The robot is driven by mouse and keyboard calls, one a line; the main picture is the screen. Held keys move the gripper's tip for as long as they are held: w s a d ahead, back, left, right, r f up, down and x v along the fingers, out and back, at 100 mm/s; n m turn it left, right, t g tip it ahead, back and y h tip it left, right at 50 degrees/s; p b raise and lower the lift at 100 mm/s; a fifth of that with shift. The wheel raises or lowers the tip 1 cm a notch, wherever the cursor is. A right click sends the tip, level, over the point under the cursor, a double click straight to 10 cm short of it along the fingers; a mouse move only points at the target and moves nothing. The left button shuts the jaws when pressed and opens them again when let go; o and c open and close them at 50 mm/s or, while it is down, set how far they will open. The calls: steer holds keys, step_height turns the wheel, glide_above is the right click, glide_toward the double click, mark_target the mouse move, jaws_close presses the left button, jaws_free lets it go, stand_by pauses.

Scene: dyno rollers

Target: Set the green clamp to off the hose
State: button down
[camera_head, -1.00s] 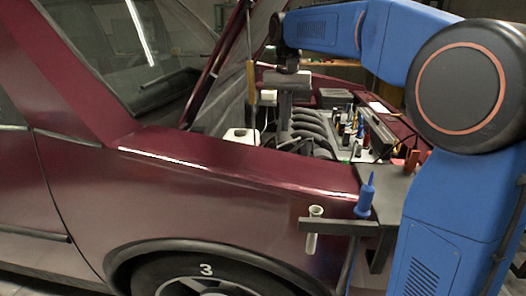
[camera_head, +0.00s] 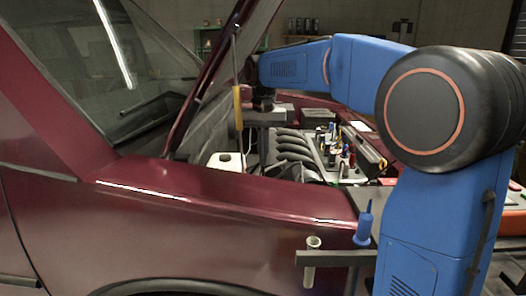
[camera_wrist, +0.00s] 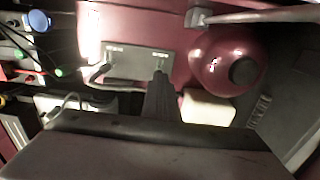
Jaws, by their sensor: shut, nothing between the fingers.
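My gripper (camera_wrist: 160,78) is shut and empty in the wrist view, its fingertips over a grey plate (camera_wrist: 125,65) with two small labels. In the head view my gripper (camera_head: 268,148) hangs down over the engine bay, and its fingertips are hard to make out there. A small bright green piece (camera_wrist: 62,72) lies left of the fingers in the wrist view, apart from them. Another green piece (camera_wrist: 17,53) is farther left. I cannot tell which of them is the green clamp, and no hose is clear beside them.
A dark red round vessel with a black cap (camera_wrist: 225,62) stands right of the fingers. A blue cap (camera_wrist: 38,21) is at the upper left. In the head view, several coloured tools (camera_head: 340,150) stand right of the engine, and a prop (camera_head: 237,105) holds the hood.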

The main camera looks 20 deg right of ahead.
step_height(320, 180, down, 10)
steer(key=shift+r, duration=0.2)
stand_by(0.4)
steer(key=shift+f, duration=1.65)
steer(key=shift+r, duration=0.1)
step_height(320, 180, up, 14)
steer(key=shift+s+d, duration=0.1)
